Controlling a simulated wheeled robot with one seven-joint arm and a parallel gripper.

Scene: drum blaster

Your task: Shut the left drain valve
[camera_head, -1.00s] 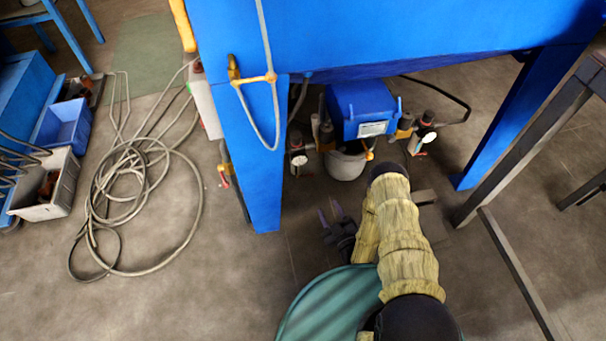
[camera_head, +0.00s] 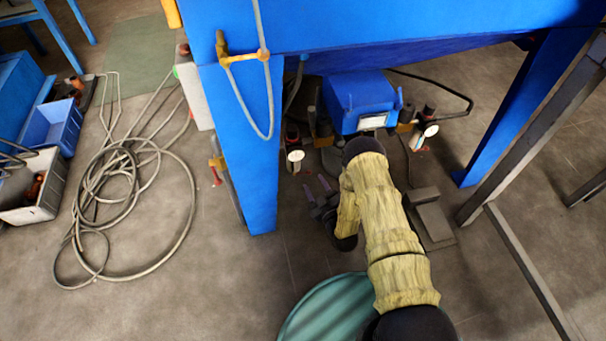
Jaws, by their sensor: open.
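Two fittings with white round faces hang under the blue machine: a left one (camera_head: 295,156) and a right one (camera_head: 430,130). Small red parts show near them, but they are too small to read as open or shut. A brass valve with a red handle (camera_head: 216,172) sits on the outer side of the machine's left leg. I cannot tell for certain which is the left drain valve. My gripper (camera_head: 316,186) is open and empty, low over the floor, in front of and slightly right of the left fitting, apart from it. My sleeved forearm hides part of the area behind it.
The blue left leg (camera_head: 258,190) stands just left of my gripper. A blue box (camera_head: 361,102) hangs between the fittings. A grey base plate (camera_head: 432,222) lies right of my arm. Coiled hoses (camera_head: 130,200) and bins lie on the floor at left. A dark metal frame (camera_head: 530,130) stands at right.

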